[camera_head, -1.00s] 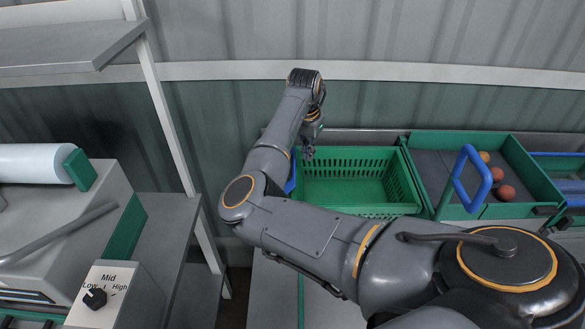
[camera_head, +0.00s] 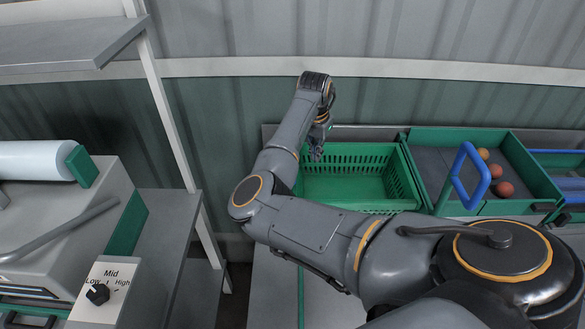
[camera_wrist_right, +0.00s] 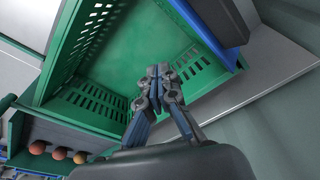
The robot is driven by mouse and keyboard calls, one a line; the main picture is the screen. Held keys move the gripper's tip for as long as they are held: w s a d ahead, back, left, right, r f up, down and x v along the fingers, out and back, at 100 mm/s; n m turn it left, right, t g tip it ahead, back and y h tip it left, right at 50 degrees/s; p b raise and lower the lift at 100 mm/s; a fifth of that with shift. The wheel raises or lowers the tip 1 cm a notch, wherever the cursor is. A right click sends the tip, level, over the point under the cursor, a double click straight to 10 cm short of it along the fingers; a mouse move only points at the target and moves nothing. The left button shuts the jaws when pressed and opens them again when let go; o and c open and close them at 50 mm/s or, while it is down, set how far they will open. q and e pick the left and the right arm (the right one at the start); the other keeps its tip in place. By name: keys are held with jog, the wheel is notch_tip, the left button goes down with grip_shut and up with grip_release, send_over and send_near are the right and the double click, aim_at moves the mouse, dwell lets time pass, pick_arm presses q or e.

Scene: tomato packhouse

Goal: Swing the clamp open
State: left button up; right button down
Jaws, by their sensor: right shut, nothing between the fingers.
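A blue part that may be the clamp (camera_wrist_right: 222,20) shows in the right wrist view beside the rim of the green crate (camera_wrist_right: 130,45). Whether it is open or closed I cannot tell. In the head view my right arm hides most of that side of the crate (camera_head: 345,188). My right gripper (camera_head: 316,152) hangs above the left end of the empty crate. In the right wrist view its fingers (camera_wrist_right: 158,72) are together with nothing between them, apart from the blue part. My left gripper is not in view.
A green-walled tray (camera_head: 425,165) with a blue hoop handle (camera_head: 470,175) and several tomatoes (camera_head: 505,188) stands right of the crate. A machine with a dial (camera_head: 97,293) and a shelf post (camera_head: 165,115) are at left. A corrugated wall is behind.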

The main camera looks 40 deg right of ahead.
notch_tip(320, 180, down, 4)
jog(key=shift+b, duration=0.5)
jog(key=shift+w+a+r+p, duration=0.1)
jog(key=shift+w+a+p, duration=0.1)
jog(key=shift+w+a, duration=0.7)
jog(key=shift+w+a+p, duration=0.15)
jog(key=shift+w+a, duration=0.5)
jog(key=shift+a, duration=0.4)
jog(key=shift+w+a, duration=0.75)
jog(key=r+p, duration=0.1)
jog(key=p, duration=0.1)
jog(key=r+p, duration=0.2)
jog(key=s+d+r+p, duration=0.1)
jog(key=r+p, duration=0.1)
jog(key=shift+r, duration=0.15)
jog(key=r, duration=0.3)
jog(key=shift+s+d+r+p, duration=0.2)
jog(key=shift+d+r+p, duration=0.1)
jog(key=shift+p, duration=0.1)
